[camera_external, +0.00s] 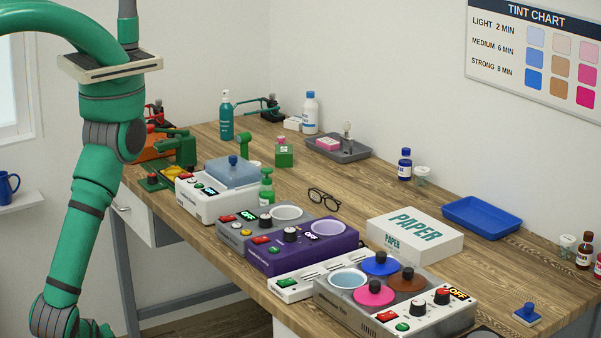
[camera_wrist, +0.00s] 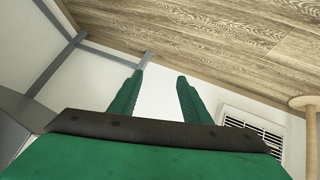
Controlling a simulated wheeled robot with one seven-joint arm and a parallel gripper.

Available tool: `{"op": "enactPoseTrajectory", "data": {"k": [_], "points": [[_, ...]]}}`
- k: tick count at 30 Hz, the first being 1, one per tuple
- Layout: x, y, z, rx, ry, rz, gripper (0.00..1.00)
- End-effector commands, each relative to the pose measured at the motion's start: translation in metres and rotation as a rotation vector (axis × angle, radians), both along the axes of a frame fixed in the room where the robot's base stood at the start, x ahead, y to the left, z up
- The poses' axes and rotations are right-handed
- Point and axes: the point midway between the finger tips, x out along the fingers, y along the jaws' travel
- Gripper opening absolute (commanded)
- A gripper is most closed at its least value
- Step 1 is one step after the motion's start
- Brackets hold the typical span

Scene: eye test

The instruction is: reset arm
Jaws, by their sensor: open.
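My gripper (camera_wrist: 161,76) shows in the wrist view with its two green fingers apart and nothing between them. The fingers point toward a pale surface and a wood floor or wood surface; I cannot tell which. My green arm (camera_external: 88,195) hangs down at the left of the external view, in front of the workbench (camera_external: 330,225). Its lower joint reaches the bottom edge of that view. The gripper's fingertips are not clearly visible there.
The bench holds several devices, including a purple unit (camera_external: 290,258) and a multi-pot heater (camera_external: 385,310). A white paper box (camera_external: 440,250) and blue tray (camera_external: 483,232) stand further right. A white vent (camera_wrist: 250,128) and round wooden piece (camera_wrist: 304,102) show in the wrist view.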

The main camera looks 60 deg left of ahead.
Motion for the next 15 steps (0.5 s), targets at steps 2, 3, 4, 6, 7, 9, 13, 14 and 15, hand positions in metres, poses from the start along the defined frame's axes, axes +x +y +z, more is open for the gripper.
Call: {"op": "enactPoseTrajectory", "data": {"k": [2, 3, 4, 6, 7, 9, 13, 14, 15], "points": [[-0.034, -0.029, -0.003, -0.048, 0.063, -0.031, 0.43], [-0.046, -0.041, -0.002, -0.064, 0.091, -0.052, 0.43], [-0.054, -0.05, 0.0, -0.074, 0.11, -0.071, 0.43], [-0.064, -0.067, 0.01, -0.082, 0.151, -0.138, 0.43], [-0.063, -0.073, 0.017, -0.077, 0.164, -0.18, 0.43], [-0.04, -0.089, 0.041, -0.037, 0.176, -0.322, 0.43], [0.027, -0.118, 0.092, 0.079, 0.136, -0.58, 0.43], [0.041, -0.126, 0.103, 0.107, 0.124, -0.631, 0.43], [0.06, -0.136, 0.119, 0.144, 0.104, -0.696, 0.43]]}}
